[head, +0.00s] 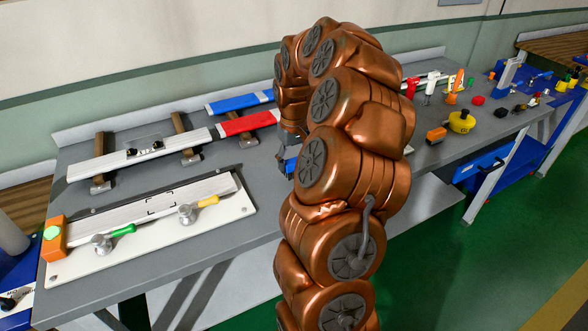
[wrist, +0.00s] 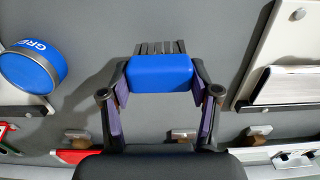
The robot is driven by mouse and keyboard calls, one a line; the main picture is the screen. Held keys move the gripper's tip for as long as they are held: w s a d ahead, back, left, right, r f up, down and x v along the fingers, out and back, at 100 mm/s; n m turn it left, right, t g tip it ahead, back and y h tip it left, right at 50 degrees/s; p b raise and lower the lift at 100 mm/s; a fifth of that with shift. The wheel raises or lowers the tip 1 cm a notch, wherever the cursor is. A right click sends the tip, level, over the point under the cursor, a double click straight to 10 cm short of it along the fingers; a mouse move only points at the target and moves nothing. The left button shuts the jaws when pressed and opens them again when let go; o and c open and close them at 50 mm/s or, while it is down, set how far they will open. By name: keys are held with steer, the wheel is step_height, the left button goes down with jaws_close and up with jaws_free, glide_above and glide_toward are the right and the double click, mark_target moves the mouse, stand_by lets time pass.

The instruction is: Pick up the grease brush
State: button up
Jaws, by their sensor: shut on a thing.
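The grease brush (wrist: 160,75) has a blue block body and dark grey bristles that point to the top of the wrist view. My gripper (wrist: 160,68) is shut on the blue body, with one finger at each end. Whether the brush touches the grey table top or hangs just above it, I cannot tell. A small blue patch shows beside the arm, too little to identify.
A blue round container (wrist: 32,70) marked "GRE" stands left of the brush in the wrist view. A white fixture board (head: 215,222) with toggle clamps lies at left on the grey table (head: 262,205). Rails with red (head: 248,123) and blue pieces lie behind. Small tools and a yellow round object (head: 461,122) stand at right.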

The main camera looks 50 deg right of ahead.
steer(key=s+a+r+b, duration=0.1)
steer(key=s+a+b, duration=0.3)
steer(key=s+a, duration=0.6)
steer(key=shift+s+a+r+b, duration=0.25)
steer(key=shift+a+b, duration=0.1)
steer(key=shift+a, duration=0.75)
steer(key=o, duration=0.6)
steer(key=c, duration=0.4)
steer(key=shift+w, duration=0.1)
